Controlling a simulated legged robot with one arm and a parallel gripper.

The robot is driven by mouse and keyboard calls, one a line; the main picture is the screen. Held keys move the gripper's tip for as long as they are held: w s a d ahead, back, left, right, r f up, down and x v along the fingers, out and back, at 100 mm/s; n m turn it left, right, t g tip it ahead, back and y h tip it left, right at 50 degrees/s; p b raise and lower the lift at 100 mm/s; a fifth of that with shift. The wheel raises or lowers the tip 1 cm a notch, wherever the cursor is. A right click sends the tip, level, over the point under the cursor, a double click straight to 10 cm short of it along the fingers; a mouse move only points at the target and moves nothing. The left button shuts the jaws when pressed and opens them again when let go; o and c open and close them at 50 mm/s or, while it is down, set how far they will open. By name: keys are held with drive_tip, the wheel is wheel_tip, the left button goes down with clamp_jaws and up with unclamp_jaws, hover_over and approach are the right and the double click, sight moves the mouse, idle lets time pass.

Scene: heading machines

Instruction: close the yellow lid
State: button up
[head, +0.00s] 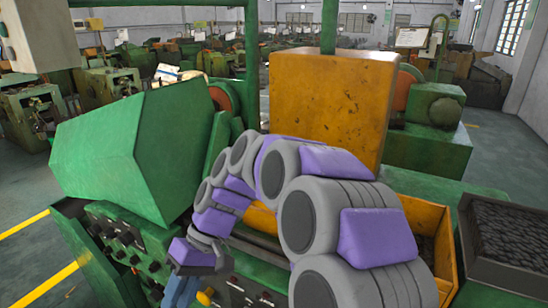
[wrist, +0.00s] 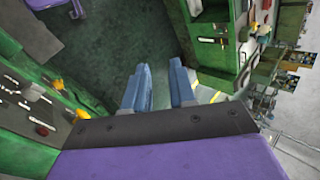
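A large worn orange-yellow cover (head: 328,98), which I take to be the yellow lid, stands upright on the green machine behind my arm. My arm hides its lower edge, and I cannot tell how far open it is. My gripper (head: 182,288) is low in front of the machine, apart from the cover, to its lower left. In the wrist view my gripper's two blue fingers (wrist: 160,84) are parted with nothing between them. The yellow cover does not show clearly in the wrist view.
A slanted green hood (head: 135,150) stands to the left, above a panel of dark knobs (head: 118,240). A yellow open-topped bin (head: 447,270) and a dark tray of small parts (head: 508,238) are at the right. Green floor with yellow lines (head: 25,226) lies at far left.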

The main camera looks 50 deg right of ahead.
drive_tip(key=w+d+r+m+t+y+p, duration=0.1)
drive_tip(key=w+d+r+t+y+p, duration=0.2)
drive_tip(key=w+d+r+p, duration=0.6)
drive_tip(key=d+r+t, duration=0.1)
drive_tip(key=d, duration=0.5)
drive_tip(key=d+r+m+t+p, duration=0.1)
drive_tip(key=d+t, duration=0.1)
drive_tip(key=d, duration=0.4)
drive_tip(key=s+d+r+t+p, duration=0.1)
drive_tip(key=d, duration=0.5)
drive_tip(key=shift+s+r+t+y, duration=0.1)
drive_tip(key=shift+r+t+y, duration=0.1)
drive_tip(key=shift+t+y, duration=0.1)
drive_tip(key=s+d+f+m+t+h+p, duration=0.1)
drive_tip(key=s+d+t, duration=0.1)
drive_tip(key=s+d, duration=0.35)
drive_tip(key=s+d+f+m+t+h, duration=0.1)
drive_tip(key=s+d+t, duration=0.1)
drive_tip(key=d, duration=0.6)
drive_tip(key=s+d+f+t+h+p, duration=0.1)
drive_tip(key=s+d+f+t, duration=0.1)
drive_tip(key=s+d, duration=0.35)
drive_tip(key=x, duration=0.6)
drive_tip(key=w+d+p+x, duration=0.1)
drive_tip(key=x, duration=0.5)
drive_tip(key=d+p+x, duration=0.1)
drive_tip(key=x, duration=0.4)
drive_tip(key=shift+w+a, duration=0.3)
drive_tip(key=shift+w, duration=0.2)
